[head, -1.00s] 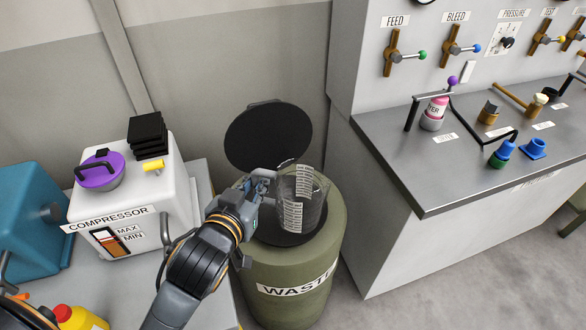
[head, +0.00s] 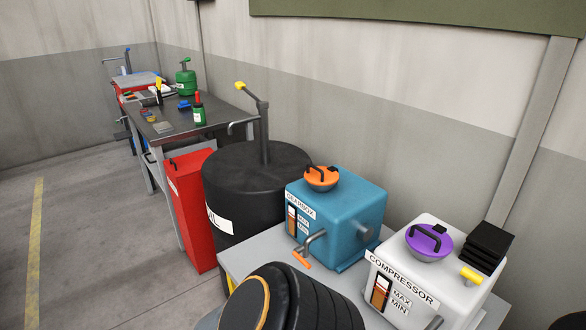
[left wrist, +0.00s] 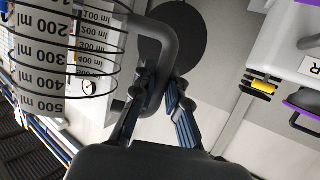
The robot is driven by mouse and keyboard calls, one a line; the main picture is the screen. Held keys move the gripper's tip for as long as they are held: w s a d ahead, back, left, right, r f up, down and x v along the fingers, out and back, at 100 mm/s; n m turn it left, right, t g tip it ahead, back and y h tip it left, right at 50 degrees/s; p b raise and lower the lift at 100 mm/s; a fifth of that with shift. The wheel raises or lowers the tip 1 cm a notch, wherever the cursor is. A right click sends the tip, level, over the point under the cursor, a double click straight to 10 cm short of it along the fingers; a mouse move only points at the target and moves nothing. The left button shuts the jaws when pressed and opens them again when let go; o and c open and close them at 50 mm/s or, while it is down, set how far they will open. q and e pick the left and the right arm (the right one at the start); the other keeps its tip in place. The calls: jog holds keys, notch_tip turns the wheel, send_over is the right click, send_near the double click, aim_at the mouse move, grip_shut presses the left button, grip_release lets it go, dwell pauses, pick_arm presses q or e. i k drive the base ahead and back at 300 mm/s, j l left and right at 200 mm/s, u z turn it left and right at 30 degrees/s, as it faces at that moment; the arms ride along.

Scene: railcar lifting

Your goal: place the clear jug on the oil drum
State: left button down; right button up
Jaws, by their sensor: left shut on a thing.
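The clear jug (left wrist: 68,60) shows at the left of the left wrist view, with black rings and volume marks from 100 to 500 ml. My left gripper (left wrist: 162,95) is shut on the jug's dark handle (left wrist: 160,40). Neither the jug nor this gripper shows in the head view. The oil drum (head: 245,190) is the large black drum in the middle of the head view, its white label partly cut off by the turn of its side. A pump with a yellow knob (head: 240,86) rises from its top. My right gripper is in neither view.
A teal gearbox (head: 340,225) and a white compressor (head: 430,285) stand on a table right of the drum. A red cabinet (head: 190,215) stands left of it, beside a workbench (head: 185,118) with bottles. The floor at left is clear.

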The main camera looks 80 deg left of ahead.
aim_at(232, 171)
jog(key=k+j+u, duration=0.1)
jog(key=j+u, duration=0.85)
jog(key=j, duration=1.25)
jog(key=j+u, duration=0.2)
jog(key=j, duration=1.8)
jog(key=i+j, duration=0.1)
jog(key=j, duration=0.5)
